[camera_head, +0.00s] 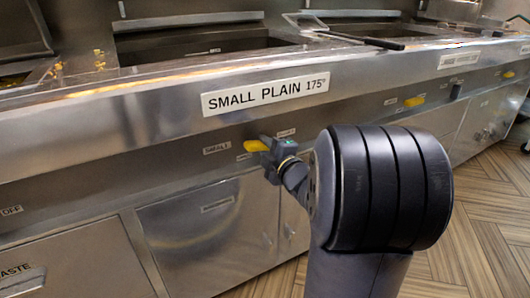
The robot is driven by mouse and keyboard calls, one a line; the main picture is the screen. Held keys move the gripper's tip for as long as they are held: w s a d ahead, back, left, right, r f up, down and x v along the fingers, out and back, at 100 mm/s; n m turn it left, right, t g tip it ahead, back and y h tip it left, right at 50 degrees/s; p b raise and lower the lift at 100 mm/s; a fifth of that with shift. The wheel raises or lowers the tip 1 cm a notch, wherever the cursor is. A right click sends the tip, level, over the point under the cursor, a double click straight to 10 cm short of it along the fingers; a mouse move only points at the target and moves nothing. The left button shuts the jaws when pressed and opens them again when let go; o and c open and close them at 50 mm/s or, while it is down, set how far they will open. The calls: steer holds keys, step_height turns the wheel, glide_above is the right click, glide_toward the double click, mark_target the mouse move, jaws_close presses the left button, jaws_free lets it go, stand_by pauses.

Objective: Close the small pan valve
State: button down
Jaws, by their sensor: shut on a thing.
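The small pan valve (256,146) is a yellow handle on the front panel of the steel range, beside a "SMALL" label and under the "SMALL PLAIN 175°" sign. It lies roughly level, pointing left. My gripper (265,146) is at the handle's right end and is shut on it. The jaws are small in this view, and the handle's right end is hidden by them. My dark arm comes in from the right and covers the panel just right of the valve.
The small plain sign (265,94) is on the front ledge above. Another yellow handle (414,101) is farther right on the panel. Steel cabinet doors (205,240) are below. A fryer basin (205,47) is above. Wooden floor (480,235) is open at the lower right.

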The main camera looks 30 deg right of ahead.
steer(key=shift+n, duration=1.2)
steer(key=c, duration=1.3)
jaws_free()
steer(key=s+p, duration=0.3)
steer(key=s, duration=0.7)
steer(key=shift+s+d, duration=0.15)
steer(key=shift+s, duration=0.25)
